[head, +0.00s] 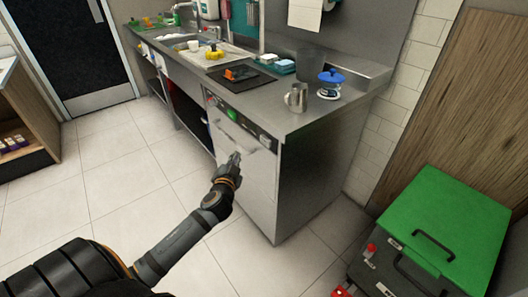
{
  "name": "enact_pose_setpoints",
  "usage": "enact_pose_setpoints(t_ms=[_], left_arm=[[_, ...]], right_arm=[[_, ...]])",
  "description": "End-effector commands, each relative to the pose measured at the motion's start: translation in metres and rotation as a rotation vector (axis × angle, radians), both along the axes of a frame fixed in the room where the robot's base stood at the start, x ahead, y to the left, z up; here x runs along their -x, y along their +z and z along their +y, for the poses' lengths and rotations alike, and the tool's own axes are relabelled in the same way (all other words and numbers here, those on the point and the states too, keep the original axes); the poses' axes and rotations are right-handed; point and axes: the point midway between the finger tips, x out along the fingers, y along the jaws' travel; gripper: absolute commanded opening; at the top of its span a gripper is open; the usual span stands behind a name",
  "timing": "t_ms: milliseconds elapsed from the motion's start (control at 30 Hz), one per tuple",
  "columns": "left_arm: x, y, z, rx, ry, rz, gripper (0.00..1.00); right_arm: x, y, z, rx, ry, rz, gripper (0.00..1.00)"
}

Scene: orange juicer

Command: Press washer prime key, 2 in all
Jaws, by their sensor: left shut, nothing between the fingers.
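The washer (258,190) is a steel under-counter machine with a light front at the right end of the counter. Its control strip (240,122) runs along the top of the front, with a green key or light (232,115) and a dark patch with small marks at its right end. A bar handle lies just below the strip. My left gripper (236,157) is shut and empty in front of the washer door, below the control strip. I cannot tell whether its tip touches the door. Which key is the prime key is too small to read. My right gripper is not in view.
The counter holds a metal jug (296,98), a blue-lidded container (330,84), a dark mat (241,78) and a sink area. A green-lidded bin (445,222) stands at the right. The tiled floor (110,200) at the left is clear.

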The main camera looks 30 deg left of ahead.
Motion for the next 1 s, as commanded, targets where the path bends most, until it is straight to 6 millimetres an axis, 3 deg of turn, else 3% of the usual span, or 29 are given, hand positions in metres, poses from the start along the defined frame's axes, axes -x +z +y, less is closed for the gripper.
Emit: enact_pose_setpoints(t_ms=[467,1000], left_arm=[[-0.006,0.004,-0.003,0.0,0.002,-0.009,0.0],[-0.071,0.003,-0.03,0.001,0.0,-0.009,0.0]], right_arm=[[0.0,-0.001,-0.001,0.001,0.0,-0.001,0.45],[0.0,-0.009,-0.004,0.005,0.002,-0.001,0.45]])
